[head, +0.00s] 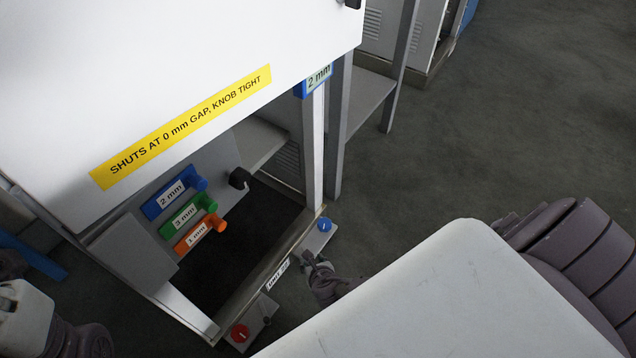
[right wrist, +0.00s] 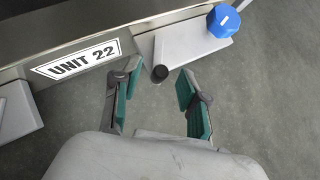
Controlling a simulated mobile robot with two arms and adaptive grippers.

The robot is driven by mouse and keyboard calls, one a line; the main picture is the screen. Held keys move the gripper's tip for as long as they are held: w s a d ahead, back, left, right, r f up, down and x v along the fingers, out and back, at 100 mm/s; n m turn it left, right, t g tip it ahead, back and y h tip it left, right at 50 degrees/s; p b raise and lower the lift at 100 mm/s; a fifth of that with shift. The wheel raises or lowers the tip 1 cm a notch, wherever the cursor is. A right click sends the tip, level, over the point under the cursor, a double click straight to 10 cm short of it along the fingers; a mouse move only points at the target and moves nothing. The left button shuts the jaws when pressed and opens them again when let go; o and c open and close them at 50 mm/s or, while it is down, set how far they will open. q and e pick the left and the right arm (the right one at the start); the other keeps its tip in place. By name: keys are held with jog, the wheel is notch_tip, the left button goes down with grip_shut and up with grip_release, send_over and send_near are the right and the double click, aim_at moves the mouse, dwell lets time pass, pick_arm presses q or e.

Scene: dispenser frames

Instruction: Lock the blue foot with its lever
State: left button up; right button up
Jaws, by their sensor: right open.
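The blue foot, a grey plate with a blue knob (head: 325,225), is at the frame's lower right corner in the head view. The knob (right wrist: 223,21) also shows at the top right of the right wrist view. A short lever with a dark round end (right wrist: 160,73) sticks out beside the plate. My right gripper (right wrist: 157,82) is open, one finger on each side of the lever end, with gaps visible on both sides. In the head view the right gripper (head: 314,262) is small beside the foot and hides the lever. My left arm shows at the lower left; its fingertips cannot be seen.
The red foot knob (head: 240,333) sits at the near corner. The UNIT 22 label (right wrist: 75,62) is on the bottom rail between the feet. Blue, green (head: 187,216) and orange tagged handles are inside the frame. The floor to the right is clear.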

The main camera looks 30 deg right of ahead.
jog(key=v, duration=0.9)
jog(key=shift+s+r, duration=0.2)
jog(key=shift+s, duration=0.05)
jog(key=shift+a, duration=0.1)
